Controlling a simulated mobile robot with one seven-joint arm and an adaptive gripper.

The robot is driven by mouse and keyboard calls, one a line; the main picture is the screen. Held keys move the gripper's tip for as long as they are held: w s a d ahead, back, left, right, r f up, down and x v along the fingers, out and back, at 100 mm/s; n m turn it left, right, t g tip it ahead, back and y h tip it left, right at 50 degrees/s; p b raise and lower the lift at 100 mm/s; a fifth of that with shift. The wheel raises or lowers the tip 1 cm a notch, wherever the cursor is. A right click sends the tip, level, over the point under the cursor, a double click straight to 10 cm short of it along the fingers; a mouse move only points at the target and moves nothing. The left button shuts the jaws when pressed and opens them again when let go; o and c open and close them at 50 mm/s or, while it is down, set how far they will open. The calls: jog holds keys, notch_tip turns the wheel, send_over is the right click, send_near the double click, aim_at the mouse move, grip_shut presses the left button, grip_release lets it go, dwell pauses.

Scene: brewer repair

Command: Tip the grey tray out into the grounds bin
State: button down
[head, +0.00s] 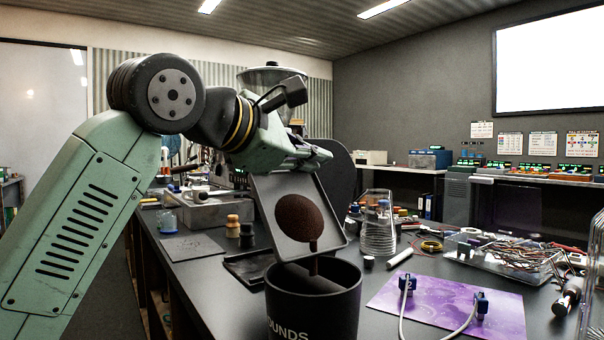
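The grey tray (291,185) is tilted steeply above the grounds bin, its lower edge just over the bin's far side. A rounded brown mass of grounds (303,217) shows against the tray, with a narrow brown streak running below it into the bin mouth. My gripper (306,160) is at the tray's upper edge and appears shut on it; the fingertips are partly hidden. The grounds bin (313,306) is a dark, round, open container with white lettering at the front. Its inside bottom is hidden.
A glass carafe (378,228) stands right of the tray. A purple mat (446,303) with blue clips and a white cable lies right of the bin. A clear box of wires (505,258) is farther right. A flat dark tray (247,267) lies behind the bin.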

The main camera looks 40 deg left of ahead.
jog(key=shift+s+d+r+m+t+y+b, duration=0.15)
jog(key=shift+s+d+m+t+b, duration=0.1)
jog(key=shift+d+m+b, duration=0.3)
jog(key=shift+s+d+m+t+y+b, duration=0.2)
jog(key=shift+d+m+b, duration=0.25)
jog(key=shift+d, duration=0.35)
jog(key=shift+s+d+r+m+t+y+b, duration=0.15)
jog(key=shift+s+d+m+t+b, duration=0.15)
jog(key=shift+d+m, duration=0.35)
dwell(0.8)
jog(key=r+p, duration=0.1)
jog(key=p, duration=0.5)
jog(key=shift+d, duration=0.15)
jog(key=p, duration=0.3)
jog(key=shift+f, duration=0.15)
jog(key=shift+f+p, duration=0.25)
jog(key=shift+p, duration=0.5)
